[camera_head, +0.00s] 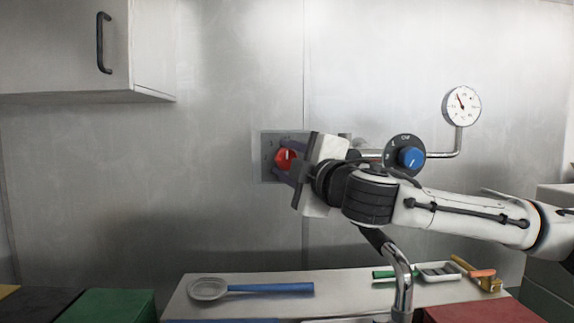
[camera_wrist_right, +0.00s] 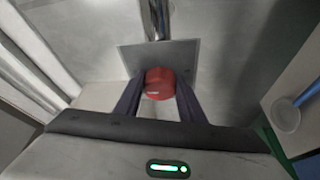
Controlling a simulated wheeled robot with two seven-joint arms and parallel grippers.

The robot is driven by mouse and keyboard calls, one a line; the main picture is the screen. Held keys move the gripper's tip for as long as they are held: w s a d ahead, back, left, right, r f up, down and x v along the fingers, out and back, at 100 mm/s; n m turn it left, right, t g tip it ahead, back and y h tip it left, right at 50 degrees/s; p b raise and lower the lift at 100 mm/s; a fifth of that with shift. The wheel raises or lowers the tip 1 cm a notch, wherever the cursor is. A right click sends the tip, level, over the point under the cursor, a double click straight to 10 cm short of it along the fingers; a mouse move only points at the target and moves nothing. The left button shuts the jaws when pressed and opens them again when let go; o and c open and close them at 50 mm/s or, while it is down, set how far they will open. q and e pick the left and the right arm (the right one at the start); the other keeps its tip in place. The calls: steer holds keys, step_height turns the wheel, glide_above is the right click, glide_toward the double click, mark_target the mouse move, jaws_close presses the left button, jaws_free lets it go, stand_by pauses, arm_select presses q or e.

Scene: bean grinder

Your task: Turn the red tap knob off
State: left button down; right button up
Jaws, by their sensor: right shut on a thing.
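The red tap knob (camera_head: 285,158) sits on a grey square plate (camera_head: 268,170) on the metal wall, with a small pale mark on its face. My right gripper (camera_head: 287,160) reaches in from the right, with its two dark fingers above and below the knob. In the right wrist view the red knob (camera_wrist_right: 159,83) sits between the fingers, which are closed on its sides. The gripper body hides the right part of the plate in the head view. My left gripper is not in view.
A blue knob (camera_head: 411,157) on a dark dial and a round gauge (camera_head: 461,105) are on a pipe at right. A curved tap (camera_head: 402,275) rises below my arm. A strainer with a blue handle (camera_head: 272,288) lies on the white counter (camera_head: 341,285). A cabinet (camera_head: 62,48) hangs upper left.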

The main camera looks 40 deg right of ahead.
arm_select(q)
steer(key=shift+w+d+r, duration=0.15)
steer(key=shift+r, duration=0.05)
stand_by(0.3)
arm_select(e)
steer(key=o, duration=1)
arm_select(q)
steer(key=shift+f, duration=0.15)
arm_select(e)
steer(key=shift+o, duration=0.2)
steer(key=shift+s+a, duration=0.1)
steer(key=shift+s, duration=0.35)
arm_select(q)
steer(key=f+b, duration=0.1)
steer(key=b, duration=0.1)
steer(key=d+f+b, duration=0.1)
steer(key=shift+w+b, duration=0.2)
steer(key=shift+b, duration=0.2)
arm_select(e)
steer(key=v, duration=0.9)
steer(key=shift+s, duration=0.2)
